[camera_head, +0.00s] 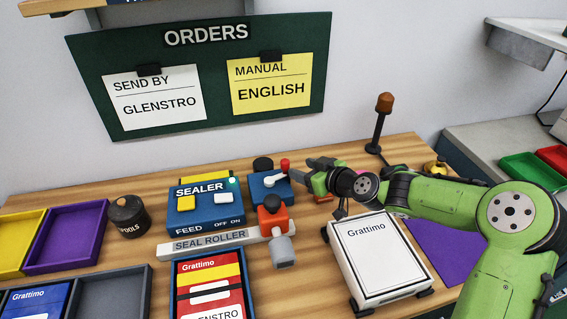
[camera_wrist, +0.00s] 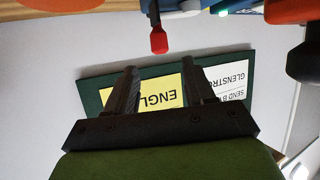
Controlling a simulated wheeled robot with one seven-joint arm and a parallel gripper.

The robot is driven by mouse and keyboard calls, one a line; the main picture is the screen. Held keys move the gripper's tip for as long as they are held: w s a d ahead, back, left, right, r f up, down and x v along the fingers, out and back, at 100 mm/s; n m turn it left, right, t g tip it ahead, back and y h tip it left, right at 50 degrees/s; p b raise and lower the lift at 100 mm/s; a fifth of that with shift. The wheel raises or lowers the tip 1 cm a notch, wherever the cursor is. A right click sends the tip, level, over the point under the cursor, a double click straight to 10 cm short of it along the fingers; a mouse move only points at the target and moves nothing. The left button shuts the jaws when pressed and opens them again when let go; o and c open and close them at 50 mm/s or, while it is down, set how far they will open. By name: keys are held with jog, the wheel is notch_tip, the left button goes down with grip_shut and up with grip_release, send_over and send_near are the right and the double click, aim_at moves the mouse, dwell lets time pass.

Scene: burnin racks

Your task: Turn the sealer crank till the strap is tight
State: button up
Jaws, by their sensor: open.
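The blue sealer (camera_head: 206,203) stands on the wooden bench, with a yellow and a white button and a green light. To its right is a blue crank housing (camera_head: 262,190) with a pale crank arm ending in a red knob (camera_head: 285,165). My gripper (camera_head: 300,169) is just right of the knob, pointing left. In the wrist view my gripper (camera_wrist: 160,78) is open and empty; the red knob (camera_wrist: 158,42) lies beyond the fingertips, roughly in line with the gap. I cannot make out the strap or its tightness.
A seal roller (camera_head: 210,241) and an orange-red unit (camera_head: 272,218) stand in front of the crank. A white Grattimo box (camera_head: 373,254) sits under my arm. A Grattimo pack (camera_head: 211,287) lies in front of the roller. A dark lamp post (camera_head: 378,130) rises behind my arm.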

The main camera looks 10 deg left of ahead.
aim_at(287, 165)
jog(key=b+x, duration=0.1)
jog(key=x, duration=0.8)
jog(key=shift+w+a+f, duration=0.1)
jog(key=shift+c, duration=0.4)
jog(key=c, duration=0.9)
jog(key=shift+s+f+m+t+h+b, duration=0.1)
jog(key=shift+s+m+t+h+b, duration=0.2)
jog(key=shift+m+h+b, duration=0.35)
jog(key=shift+d+m+t+b, duration=0.25)
jog(key=shift+t+b, duration=0.05)
jog(key=shift+t, duration=0.1)
jog(key=o, duration=1)
